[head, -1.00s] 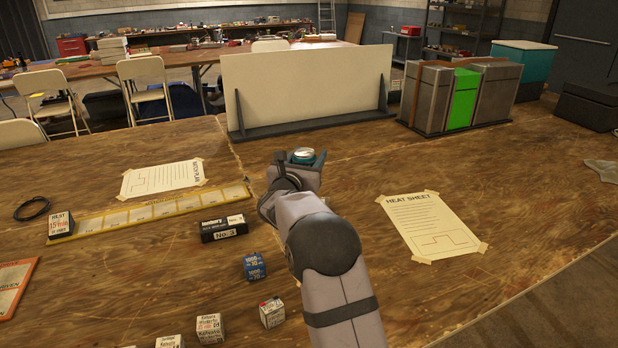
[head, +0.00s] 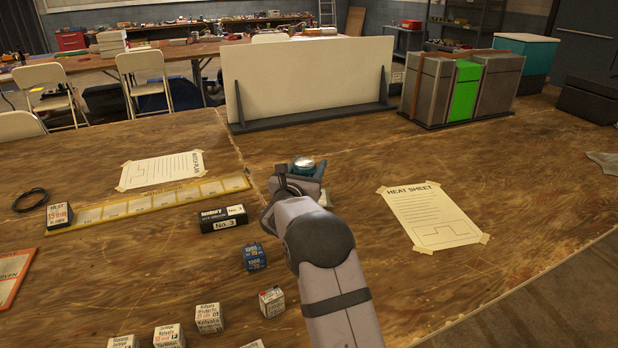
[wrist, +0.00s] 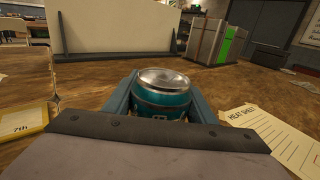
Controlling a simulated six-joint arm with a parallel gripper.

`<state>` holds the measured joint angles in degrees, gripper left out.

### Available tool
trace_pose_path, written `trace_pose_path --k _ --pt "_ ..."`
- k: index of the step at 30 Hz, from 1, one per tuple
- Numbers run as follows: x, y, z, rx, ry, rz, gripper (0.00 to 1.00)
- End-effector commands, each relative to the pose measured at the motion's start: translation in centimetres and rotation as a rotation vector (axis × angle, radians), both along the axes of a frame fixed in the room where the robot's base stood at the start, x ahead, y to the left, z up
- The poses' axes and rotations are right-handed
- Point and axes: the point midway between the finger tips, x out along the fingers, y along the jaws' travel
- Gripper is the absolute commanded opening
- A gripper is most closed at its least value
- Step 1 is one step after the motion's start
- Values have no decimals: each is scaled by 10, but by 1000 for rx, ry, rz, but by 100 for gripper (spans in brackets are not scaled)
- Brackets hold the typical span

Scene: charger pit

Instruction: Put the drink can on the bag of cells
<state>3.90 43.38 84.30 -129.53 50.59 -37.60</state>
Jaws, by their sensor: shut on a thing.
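The drink can (wrist: 163,95) is teal with a silver top and stands upright between the two fingers of my gripper (wrist: 160,103) in the wrist view. My gripper is shut on it. In the head view only the can's top (head: 304,164) shows past my gripper (head: 305,178), near the middle of the table; my arm hides the rest. Whether the can touches the table I cannot tell. I cannot make out a bag of cells for sure; a grey crumpled thing (head: 604,162) lies at the table's right edge, partly cut off.
A cream board (head: 310,80) on dark feet stands behind the can. Grey and green cases (head: 466,92) stand at the back right. A heat sheet (head: 434,217) is taped down on the right. Several small boxes, including a black one (head: 223,217), lie on the left.

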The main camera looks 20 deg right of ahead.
Motion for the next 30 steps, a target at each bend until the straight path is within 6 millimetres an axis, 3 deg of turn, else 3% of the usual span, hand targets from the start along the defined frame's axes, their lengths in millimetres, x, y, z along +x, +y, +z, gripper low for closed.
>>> trace_pose_path --k 10,24,25,27,30 --pt "0 0 -34 -1 0 0 16" --pt "0 0 -40 -1 -2 0 16" --pt "0 0 -40 1 1 0 58" --pt "0 0 -39 1 1 0 69" --pt "0 0 -39 1 1 0 69"
